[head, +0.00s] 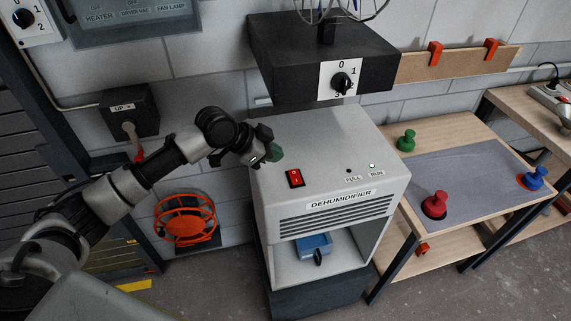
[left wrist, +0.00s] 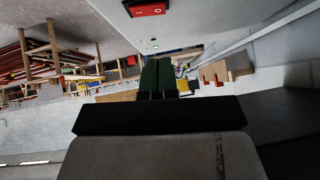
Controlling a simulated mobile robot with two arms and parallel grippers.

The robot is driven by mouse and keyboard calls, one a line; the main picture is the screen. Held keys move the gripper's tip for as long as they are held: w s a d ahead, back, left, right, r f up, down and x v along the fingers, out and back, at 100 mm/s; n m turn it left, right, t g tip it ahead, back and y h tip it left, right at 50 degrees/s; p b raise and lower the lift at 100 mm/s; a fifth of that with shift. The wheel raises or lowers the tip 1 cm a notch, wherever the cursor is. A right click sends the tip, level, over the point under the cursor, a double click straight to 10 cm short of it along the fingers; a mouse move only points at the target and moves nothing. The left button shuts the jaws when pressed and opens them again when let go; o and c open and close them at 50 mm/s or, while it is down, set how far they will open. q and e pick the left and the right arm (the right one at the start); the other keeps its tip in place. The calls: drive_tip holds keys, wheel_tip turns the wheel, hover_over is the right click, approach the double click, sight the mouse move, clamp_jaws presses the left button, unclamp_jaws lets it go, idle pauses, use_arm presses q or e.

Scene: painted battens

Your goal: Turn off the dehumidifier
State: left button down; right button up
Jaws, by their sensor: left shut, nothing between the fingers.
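The dehumidifier (head: 330,222) is a pale grey box with its name on the front above dark vent slots. On its top is a red rocker switch (head: 295,178) in a black frame, at the left front. The RUN lamp (head: 372,166) glows pale green; the FULL lamp (head: 349,171) is dark. My left gripper (head: 276,153) is shut and empty near the top's left edge, behind the switch and apart from it. In the left wrist view the shut green-tipped fingers (left wrist: 157,75) show below the switch (left wrist: 148,9). My right gripper is out of view.
A dark box with a dial (head: 341,82) and wire cage overhangs the dehumidifier's back. A blue tray (head: 314,246) sits in its lower opening. A wooden table (head: 440,130) with green, red and blue knobbed pieces stands right. An orange reel (head: 186,218) is below my arm.

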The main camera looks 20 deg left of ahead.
sight(295, 172)
use_arm(q)
drive_tip(key=p+x, duration=0.1)
drive_tip(key=x, duration=0.3)
drive_tip(key=shift+d+r, duration=0.1)
drive_tip(key=shift+r, duration=0.05)
drive_tip(key=f, duration=0.1)
drive_tip(key=f+p, duration=0.1)
drive_tip(key=f, duration=0.1)
drive_tip(key=shift+w+f, duration=0.3)
drive_tip(key=shift+f, duration=0.55)
